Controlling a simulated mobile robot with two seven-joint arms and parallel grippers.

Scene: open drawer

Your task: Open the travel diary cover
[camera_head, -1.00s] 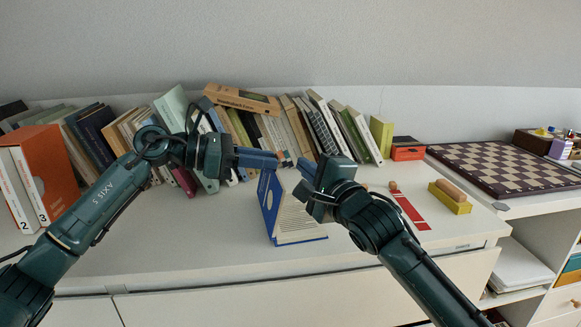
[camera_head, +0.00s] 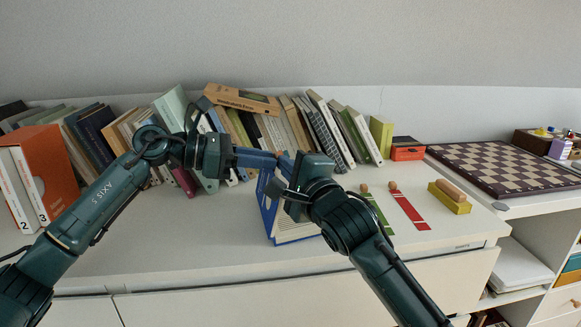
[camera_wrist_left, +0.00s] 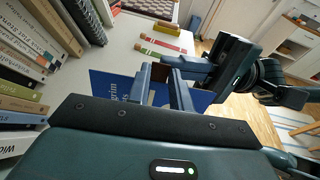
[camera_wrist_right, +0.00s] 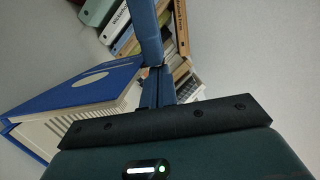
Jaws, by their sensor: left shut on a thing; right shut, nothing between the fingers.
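The travel diary (camera_head: 267,207) is a blue book near the front of the white dresser top, with one cover raised and printed pages below. My left gripper (camera_head: 276,160) is shut at the raised cover's top edge; the exact contact is hidden. In the left wrist view the blue cover (camera_wrist_left: 112,88) with white lettering lies beyond the fingers. My right gripper (camera_head: 284,172) is shut and empty, close beside the left fingertips on the page side. In the right wrist view the blue cover (camera_wrist_right: 85,88) and page edges (camera_wrist_right: 75,124) are left of its fingers.
A row of leaning books (camera_head: 250,125) stands behind along the wall. A green bookmark (camera_head: 377,208), a red bookmark (camera_head: 409,208) and a yellow block with a wooden piece (camera_head: 450,198) lie to the right. An orange slipcase (camera_head: 52,165) stands at left.

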